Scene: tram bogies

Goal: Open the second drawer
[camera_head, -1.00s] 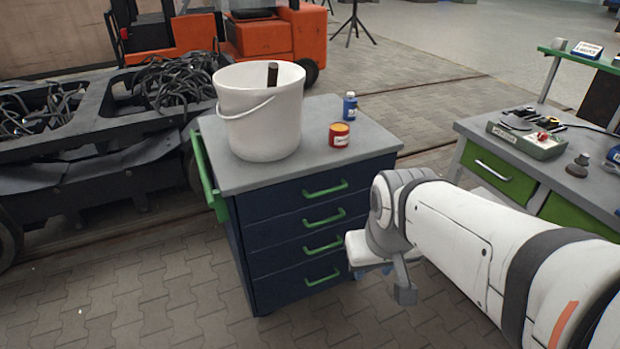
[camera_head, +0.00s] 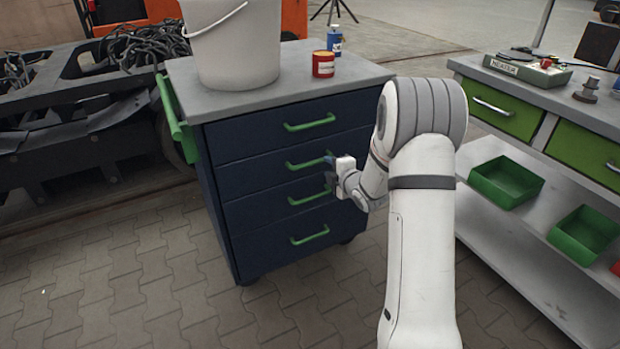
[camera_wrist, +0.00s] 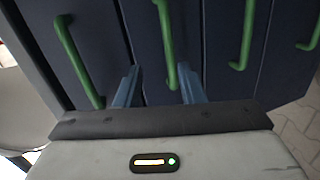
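A dark blue drawer cabinet (camera_head: 222,180) has several drawers, each with a green bar handle. The second drawer from the top (camera_head: 240,180) is shut, and its handle (camera_head: 304,164) is partly hidden at the right by my gripper (camera_head: 330,165). In the wrist view the view is turned, and the second handle (camera_wrist: 166,45) runs down between the two blue fingers of my gripper (camera_wrist: 160,85). The fingers are apart, with a gap on both sides of the handle. The top handle (camera_wrist: 78,62) is left of the fingers and the third handle (camera_wrist: 246,38) right.
A white bucket (camera_head: 232,45), a red tin (camera_head: 323,65) and a blue bottle (camera_head: 335,40) stand on the cabinet top. A workbench with green drawers (camera_head: 500,108) and green bins (camera_head: 506,180) stands to the right. Paved floor in front of the cabinet is clear.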

